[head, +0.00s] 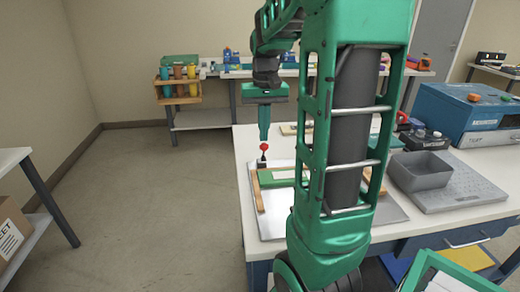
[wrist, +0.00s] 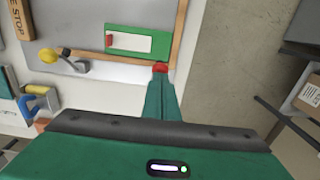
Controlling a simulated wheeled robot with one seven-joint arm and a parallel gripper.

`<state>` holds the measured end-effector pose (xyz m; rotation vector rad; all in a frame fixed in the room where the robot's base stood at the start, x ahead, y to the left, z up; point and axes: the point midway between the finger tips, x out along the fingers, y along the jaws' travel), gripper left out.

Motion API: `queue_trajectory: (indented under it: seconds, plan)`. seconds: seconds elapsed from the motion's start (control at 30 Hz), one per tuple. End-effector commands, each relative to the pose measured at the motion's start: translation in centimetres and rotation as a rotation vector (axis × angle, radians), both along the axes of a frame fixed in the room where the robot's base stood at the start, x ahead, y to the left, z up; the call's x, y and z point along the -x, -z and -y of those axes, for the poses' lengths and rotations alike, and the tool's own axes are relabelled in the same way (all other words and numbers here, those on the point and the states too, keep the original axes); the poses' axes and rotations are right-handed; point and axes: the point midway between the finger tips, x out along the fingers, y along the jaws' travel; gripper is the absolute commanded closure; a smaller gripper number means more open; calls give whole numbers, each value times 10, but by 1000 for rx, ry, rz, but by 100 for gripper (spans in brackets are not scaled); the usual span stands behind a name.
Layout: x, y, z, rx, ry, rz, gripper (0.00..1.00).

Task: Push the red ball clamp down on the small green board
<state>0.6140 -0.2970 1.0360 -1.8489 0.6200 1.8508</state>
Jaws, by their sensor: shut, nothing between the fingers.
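The ball also shows in the wrist view (wrist: 160,68). My gripper (head: 264,139) is shut and empty, its fingertips right at the ball; I cannot tell whether they touch it. The small green board (head: 278,178) lies on the plate beside the clamp, partly hidden by my arm. In the wrist view the board (wrist: 171,45) shows a white middle and a small red part on its left.
A yellow ball clamp (wrist: 48,56) stands on the same plate. A wooden block with lettering (wrist: 19,20) lies at its edge. A grey bin (head: 420,172) and a blue machine (head: 465,108) are on the right of the table (head: 247,145). Floor at the left is clear.

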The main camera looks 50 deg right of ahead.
Motion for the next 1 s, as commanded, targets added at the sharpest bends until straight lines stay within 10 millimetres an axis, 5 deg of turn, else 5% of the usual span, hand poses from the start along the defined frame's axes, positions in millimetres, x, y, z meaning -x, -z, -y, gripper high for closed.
queue_trajectory:
  seconds: [1.0]
  plan:
    - [2, 12, -2, -1, -1, -1, 100]
